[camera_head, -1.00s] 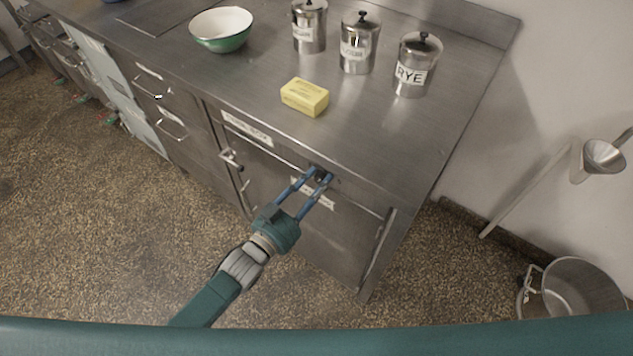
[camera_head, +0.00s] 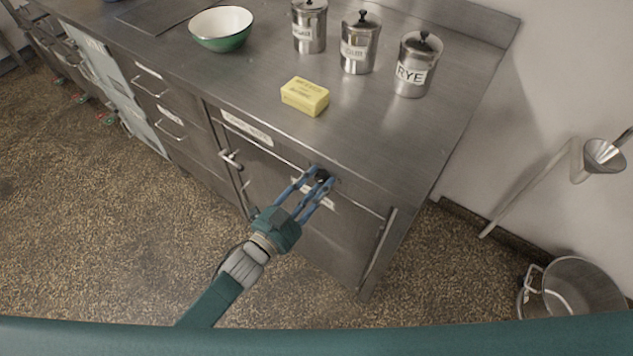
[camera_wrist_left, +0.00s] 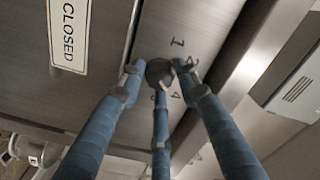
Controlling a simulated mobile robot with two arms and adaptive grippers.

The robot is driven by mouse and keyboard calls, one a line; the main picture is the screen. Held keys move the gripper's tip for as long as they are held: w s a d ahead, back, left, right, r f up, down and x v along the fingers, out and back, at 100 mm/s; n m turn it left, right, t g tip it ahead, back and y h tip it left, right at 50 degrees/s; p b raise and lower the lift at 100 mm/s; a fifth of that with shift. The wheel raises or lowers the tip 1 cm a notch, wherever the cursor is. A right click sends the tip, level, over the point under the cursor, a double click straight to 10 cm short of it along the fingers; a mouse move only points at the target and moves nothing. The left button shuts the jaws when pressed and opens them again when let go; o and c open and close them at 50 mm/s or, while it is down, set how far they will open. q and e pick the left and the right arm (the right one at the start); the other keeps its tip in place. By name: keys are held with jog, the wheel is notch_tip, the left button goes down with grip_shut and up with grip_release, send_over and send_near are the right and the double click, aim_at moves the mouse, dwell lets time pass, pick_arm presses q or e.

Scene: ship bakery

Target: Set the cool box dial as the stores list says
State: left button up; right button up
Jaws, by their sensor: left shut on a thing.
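The cool box (camera_head: 285,190) is a steel front under the right end of the counter. Its small dark dial (camera_head: 321,173) sits near the top of that front. My left gripper (camera_head: 319,180) has blue fingers and is shut on the dial. In the left wrist view the fingertips press around the dark round dial (camera_wrist_left: 158,70) from several sides. Printed numbers stand around the dial; a 1 and a 4 are readable, others are partly hidden by the fingers. My right gripper is not in view. No stores list is readable.
A CLOSED label (camera_wrist_left: 69,30) is beside the dial. On the counter (camera_head: 270,65) stand a yellow block (camera_head: 305,96), a green bowl (camera_head: 221,30) and steel canisters, one marked RYE (camera_head: 414,70). A steel pot (camera_head: 575,290) is on the floor at right.

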pick_arm(q)
jog(key=shift+w+d+r, duration=0.1)
jog(key=shift+d+r, duration=0.05)
jog(key=shift+r, duration=0.35)
jog(key=o, duration=1)
jog(key=shift+f, duration=0.15)
jog(key=shift+f, duration=0.15)
jog(key=shift+s+a+f, duration=0.1)
jog(key=shift+s+a, duration=0.2)
jog(key=shift+s, duration=0.15)
jog(key=v, duration=1.1)
